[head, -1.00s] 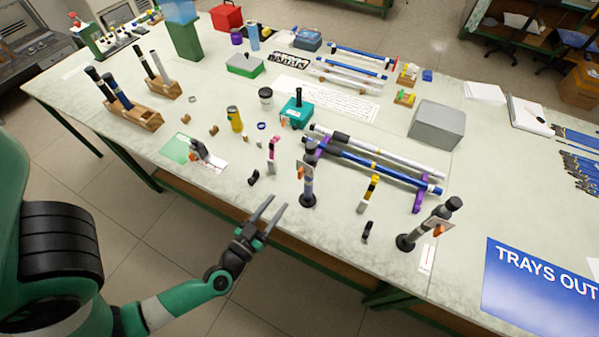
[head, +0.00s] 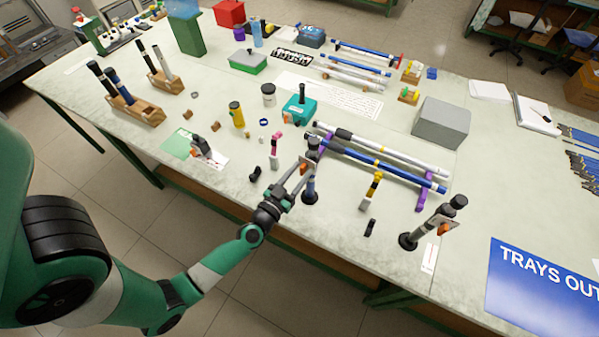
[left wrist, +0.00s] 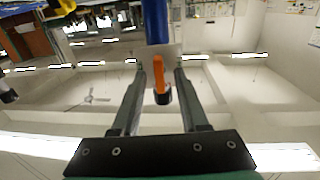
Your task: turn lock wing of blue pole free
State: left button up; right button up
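The blue pole (head: 310,187) stands upright on a round black base near the table's front edge, with a dark clamp head on top. In the left wrist view the blue pole (left wrist: 156,22) comes in from the top, with a pale plate behind the wing. The orange lock wing (left wrist: 159,76) points along the pole and has a dark end. In the head view the fingers largely hide the wing. My right gripper is not in view.
A grey upright pole (head: 433,222) with an orange wing stands to the right. A pink-topped holder (head: 275,152) and a small black piece (head: 255,173) stand at left.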

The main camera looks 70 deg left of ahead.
pick_arm(q)
grip_shut()
jog(key=shift+n, duration=0.3)
jog(key=n, duration=1.7)
jog(key=shift+s+a+f+b, duration=0.1)
jog(key=shift+a+f+b, duration=0.1)
jog(key=shift+b, duration=0.2)
jog(key=shift+n, duration=0.3)
grip_release()
